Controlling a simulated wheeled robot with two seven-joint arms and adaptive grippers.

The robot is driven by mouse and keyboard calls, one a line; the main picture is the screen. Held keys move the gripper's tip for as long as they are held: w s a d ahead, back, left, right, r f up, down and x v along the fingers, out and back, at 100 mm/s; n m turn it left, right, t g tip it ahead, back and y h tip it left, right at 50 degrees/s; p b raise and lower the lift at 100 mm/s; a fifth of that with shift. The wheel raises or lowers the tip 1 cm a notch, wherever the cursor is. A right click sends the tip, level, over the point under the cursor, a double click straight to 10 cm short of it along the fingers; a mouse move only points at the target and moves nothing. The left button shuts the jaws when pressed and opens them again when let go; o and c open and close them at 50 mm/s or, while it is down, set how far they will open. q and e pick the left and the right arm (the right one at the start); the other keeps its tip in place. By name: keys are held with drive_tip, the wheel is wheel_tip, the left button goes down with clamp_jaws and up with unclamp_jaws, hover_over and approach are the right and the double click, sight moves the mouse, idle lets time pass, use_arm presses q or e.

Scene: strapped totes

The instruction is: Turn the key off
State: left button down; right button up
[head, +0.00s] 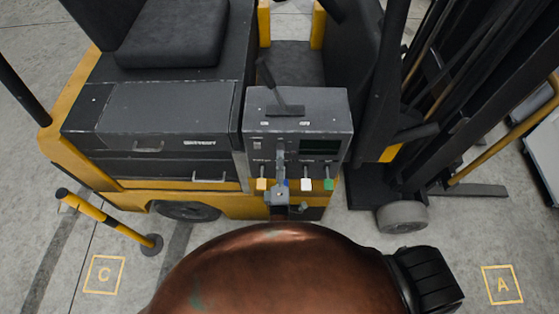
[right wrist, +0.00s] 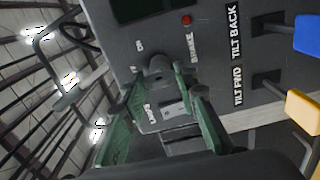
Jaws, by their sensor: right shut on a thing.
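The dark control panel (head: 325,125) of a yellow and black forklift stands in the middle of the head view. My right gripper (head: 280,157) is in front of the panel's face, above the coloured lever knobs. In the right wrist view, the green fingers of my right gripper (right wrist: 157,82) close around a dark key (right wrist: 157,68) at its switch. Small white lettering is beside the switch; which position the key points to is hard to tell. In the head view the key is hidden by the gripper. My left gripper is not in view.
Yellow, blue, white and green knobs (head: 328,184) line the panel's lower edge. A red light (right wrist: 186,20) and a lights switch (right wrist: 173,110) are near the key. A dark lever (head: 283,105) stands on the panel top. A yellow-black post (head: 105,218) stands at left.

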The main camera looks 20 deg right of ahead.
idle(0.4)
drive_tip(key=o, duration=1.2)
drive_tip(key=shift+c, duration=0.2)
drive_tip(key=shift+s, duration=0.1)
drive_tip(key=v, duration=1.2)
